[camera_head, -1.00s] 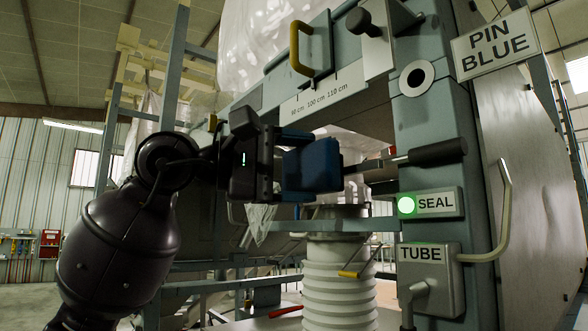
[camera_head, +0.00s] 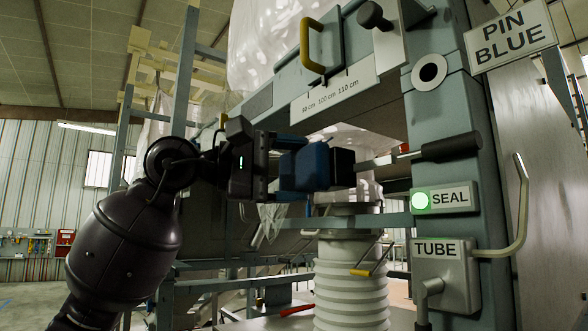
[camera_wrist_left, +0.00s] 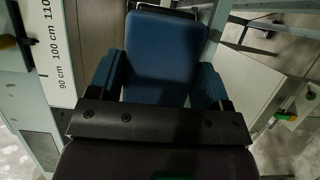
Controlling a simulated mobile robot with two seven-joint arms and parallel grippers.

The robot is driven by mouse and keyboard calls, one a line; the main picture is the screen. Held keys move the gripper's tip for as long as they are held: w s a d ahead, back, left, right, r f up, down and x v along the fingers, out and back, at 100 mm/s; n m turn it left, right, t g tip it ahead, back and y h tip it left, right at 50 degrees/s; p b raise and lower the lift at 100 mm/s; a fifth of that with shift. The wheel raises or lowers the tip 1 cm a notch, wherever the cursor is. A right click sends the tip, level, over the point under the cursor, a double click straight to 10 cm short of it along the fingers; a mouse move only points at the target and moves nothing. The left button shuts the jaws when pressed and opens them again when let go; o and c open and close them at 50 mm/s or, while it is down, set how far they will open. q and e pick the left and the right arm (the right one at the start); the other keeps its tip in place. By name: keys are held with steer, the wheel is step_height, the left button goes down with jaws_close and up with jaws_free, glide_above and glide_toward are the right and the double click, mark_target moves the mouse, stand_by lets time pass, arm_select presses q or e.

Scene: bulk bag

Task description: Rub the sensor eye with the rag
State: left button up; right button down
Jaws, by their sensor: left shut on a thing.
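My left gripper (camera_head: 290,166) reaches in from the left and is shut on a blue block-like thing, apparently the folded rag (camera_head: 312,166). In the left wrist view the blue thing (camera_wrist_left: 162,55) stands between the two blue finger pads. A dark face (camera_head: 343,168) shows at its far end; I cannot tell whether it is part of it. A white ring with a black centre (camera_head: 429,72), perhaps the sensor eye, sits on the blue-grey post, up and right of the gripper and apart from it. My right gripper is not in view.
A dark-handled rod (camera_head: 450,147) sticks out beside the post. Below are the lit green SEAL lamp (camera_head: 420,201) and the TUBE box (camera_head: 446,275). A white ribbed tube (camera_head: 350,285) stands under the frame. A yellow handle (camera_head: 312,45) and a centimetre scale (camera_head: 335,92) are above.

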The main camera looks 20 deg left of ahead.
arm_select(q)
steer(key=shift+s+a+b, duration=0.35)
steer(key=shift+s+a, duration=0.6)
steer(key=shift+s, duration=0.2)
steer(key=shift+s+a, duration=0.45)
steer(key=shift+s, duration=0.15)
steer(key=shift+s+a, duration=0.4)
steer(key=shift+s, duration=0.2)
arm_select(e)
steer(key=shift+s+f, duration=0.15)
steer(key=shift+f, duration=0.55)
arm_select(q)
steer(key=shift+a, duration=0.1)
steer(key=shift+s+a+b, duration=0.25)
steer(key=shift+s+a, duration=0.2)
steer(key=shift+s, duration=0.15)
steer(key=shift+s+a+b, duration=0.2)
steer(key=shift+s+a, duration=0.2)
steer(key=shift+s, duration=0.2)
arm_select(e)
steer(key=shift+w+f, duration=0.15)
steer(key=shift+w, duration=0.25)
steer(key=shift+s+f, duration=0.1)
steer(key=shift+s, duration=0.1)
